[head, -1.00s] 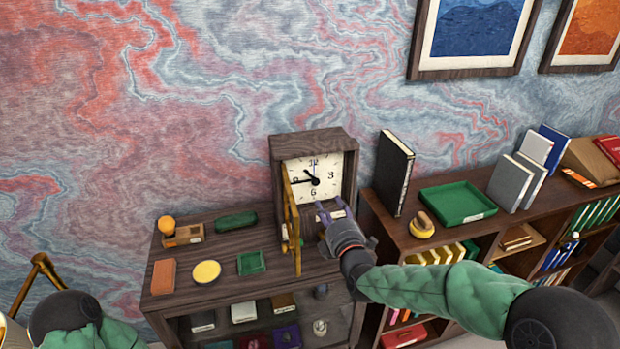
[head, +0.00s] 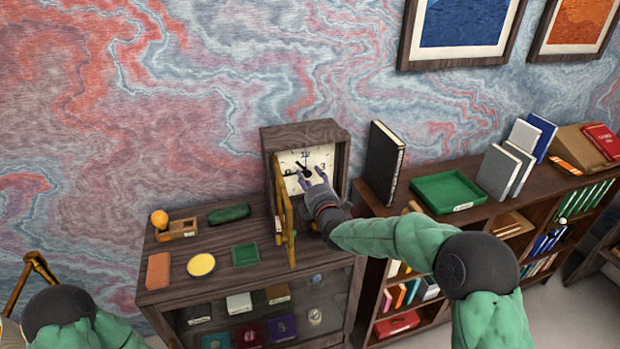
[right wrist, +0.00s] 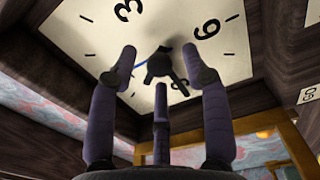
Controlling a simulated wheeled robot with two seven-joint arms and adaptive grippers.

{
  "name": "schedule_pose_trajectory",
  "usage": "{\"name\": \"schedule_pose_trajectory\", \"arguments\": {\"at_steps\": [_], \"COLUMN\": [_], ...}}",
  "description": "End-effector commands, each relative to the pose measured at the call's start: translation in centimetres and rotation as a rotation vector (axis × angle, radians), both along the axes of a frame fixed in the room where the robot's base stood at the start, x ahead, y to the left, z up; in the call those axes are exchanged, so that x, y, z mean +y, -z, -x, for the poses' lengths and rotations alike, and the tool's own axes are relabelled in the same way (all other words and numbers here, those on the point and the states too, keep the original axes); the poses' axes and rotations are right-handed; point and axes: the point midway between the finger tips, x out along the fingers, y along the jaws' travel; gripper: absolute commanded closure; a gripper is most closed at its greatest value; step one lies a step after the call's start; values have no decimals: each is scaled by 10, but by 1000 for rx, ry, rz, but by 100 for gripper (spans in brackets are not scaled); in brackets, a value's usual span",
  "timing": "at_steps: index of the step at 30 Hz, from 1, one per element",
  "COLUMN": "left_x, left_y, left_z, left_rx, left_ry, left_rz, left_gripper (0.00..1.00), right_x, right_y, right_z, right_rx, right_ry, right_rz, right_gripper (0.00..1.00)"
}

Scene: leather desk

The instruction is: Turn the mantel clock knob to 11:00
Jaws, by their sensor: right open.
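The mantel clock (head: 342,155) has a dark wooden case and a white face (head: 323,156); its brass-framed door (head: 287,215) stands open on the left. In the head view one black hand points near 9 and a shorter one between 10 and 11. My right gripper (head: 313,178) is in front of the lower face, fingers toward the centre, covering part of the dial. In the right wrist view the dark centre knob and hands (right wrist: 160,66) lie between the spread fingers (right wrist: 160,60); contact cannot be told. My left gripper is out of view.
A shelf on the right holds a black book (head: 385,165) and a green tray (head: 450,191).

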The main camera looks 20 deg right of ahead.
Motion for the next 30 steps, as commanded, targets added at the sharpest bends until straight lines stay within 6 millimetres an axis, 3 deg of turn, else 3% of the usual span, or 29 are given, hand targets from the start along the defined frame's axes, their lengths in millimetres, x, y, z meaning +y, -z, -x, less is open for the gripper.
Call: {"name": "schedule_pose_trajectory", "arguments": {"at_steps": [8, 14, 23, 30], "left_x": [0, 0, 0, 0], "left_y": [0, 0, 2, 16], "left_z": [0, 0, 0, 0], "left_rx": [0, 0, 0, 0], "left_ry": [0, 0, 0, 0], "left_rz": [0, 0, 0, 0], "left_gripper": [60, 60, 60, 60], "right_x": [0, 0, 0, 0], "right_y": [0, 0, 0, 2], "right_z": [-1, -1, -1, -1], "right_rx": [0, 0, -1, 1], "right_ry": [0, 0, 0, 1], "right_rz": [0, 0, -9, -94], "right_gripper": [52, 100, 100, 100]}}
